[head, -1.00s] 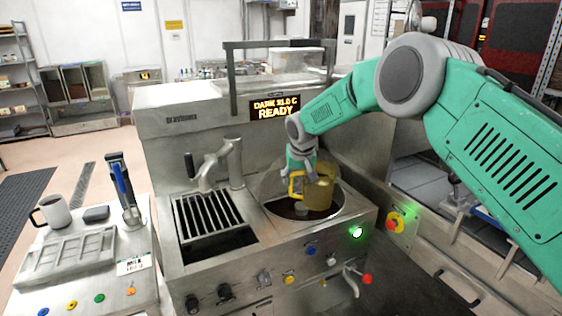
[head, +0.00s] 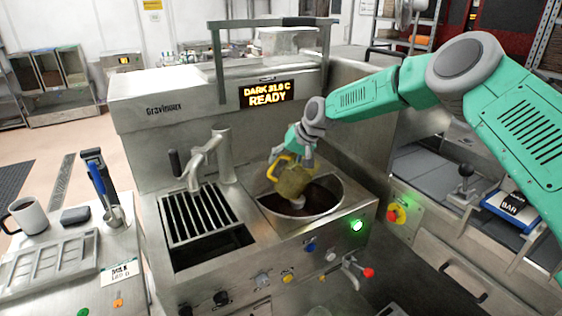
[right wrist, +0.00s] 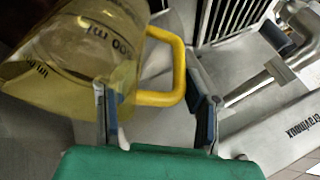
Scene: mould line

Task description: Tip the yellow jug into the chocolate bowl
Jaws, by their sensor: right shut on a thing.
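The yellow see-through jug (head: 293,178) is tilted over the round chocolate bowl (head: 338,203), which has dark chocolate in it. My right gripper (head: 303,153) is shut on the jug's yellow handle and holds the jug from above. In the right wrist view the jug (right wrist: 90,50) shows measuring marks. Its handle (right wrist: 178,70) reaches between the two fingers of the right gripper (right wrist: 155,105). A pale hub in the bowl shows just below the jug; I cannot tell whether anything is flowing out. My left gripper is not in view.
A slotted grate (head: 200,213) and a metal spout (head: 208,158) stand left of the bowl. A display (head: 266,94) reads READY. A grey mould (head: 48,262), a mug (head: 27,217) and a holder with blue-handled tools (head: 100,185) are on the left bench.

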